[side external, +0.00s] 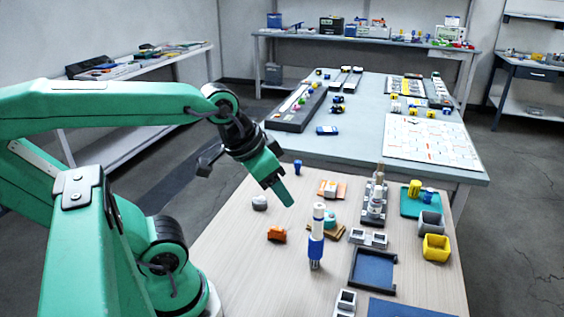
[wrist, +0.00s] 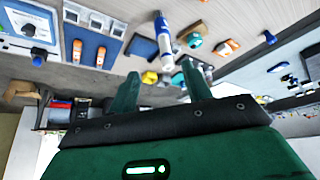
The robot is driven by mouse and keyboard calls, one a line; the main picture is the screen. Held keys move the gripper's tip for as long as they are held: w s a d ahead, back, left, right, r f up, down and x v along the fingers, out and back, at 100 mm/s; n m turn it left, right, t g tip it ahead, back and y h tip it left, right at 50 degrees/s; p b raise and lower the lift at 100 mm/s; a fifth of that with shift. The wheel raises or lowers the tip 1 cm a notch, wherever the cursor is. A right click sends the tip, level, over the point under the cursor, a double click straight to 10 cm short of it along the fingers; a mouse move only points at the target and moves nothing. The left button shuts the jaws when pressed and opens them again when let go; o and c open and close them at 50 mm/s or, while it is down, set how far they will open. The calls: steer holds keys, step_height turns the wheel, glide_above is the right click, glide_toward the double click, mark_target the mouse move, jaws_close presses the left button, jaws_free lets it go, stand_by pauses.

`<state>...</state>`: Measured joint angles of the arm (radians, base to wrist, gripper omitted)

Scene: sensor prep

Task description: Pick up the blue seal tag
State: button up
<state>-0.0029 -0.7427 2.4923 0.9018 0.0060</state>
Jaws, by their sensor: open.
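A small blue piece (side external: 298,167), which looks like the blue seal tag, stands on the wooden table near its far edge. A small blue piece at the upper right of the wrist view (wrist: 270,38) looks like the same one. My gripper (side external: 283,192) hangs above the table, in front of that piece in the side view, and points down to the right. In the wrist view my gripper (wrist: 162,88) shows two green fingers spread apart with nothing held between them.
A blue-and-white probe (side external: 317,242) stands upright in front of my gripper. An orange piece (side external: 277,233) and a grey knob (side external: 259,202) lie to the left. A yellow bin (side external: 436,247) and a dark frame (side external: 373,272) are at the right. Bare wood lies near the left front.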

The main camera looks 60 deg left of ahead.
steer(key=w+a+r+m+g, duration=0.1)
steer(key=w+a+r, duration=0.2)
steer(key=w, duration=0.3)
steer(key=w+a+r+m, duration=0.1)
steer(key=w+a+r, duration=0.15)
steer(key=w, duration=0.25)
steer(key=m+g, duration=0.5)
glide_above(298, 162)
step_height(298, 162, down, 20)
steer(key=shift+w+f, duration=0.1)
steer(key=shift+f, duration=0.1)
steer(key=shift+a+f+m, duration=0.25)
steer(key=shift+m, duration=0.05)
steer(key=shift+f, duration=0.1)
steer(key=shift+f, duration=1.2)
steer(key=shift+f, duration=0.15)
steer(key=shift+d+f, duration=0.1)
steer(key=shift+f, duration=2.35)
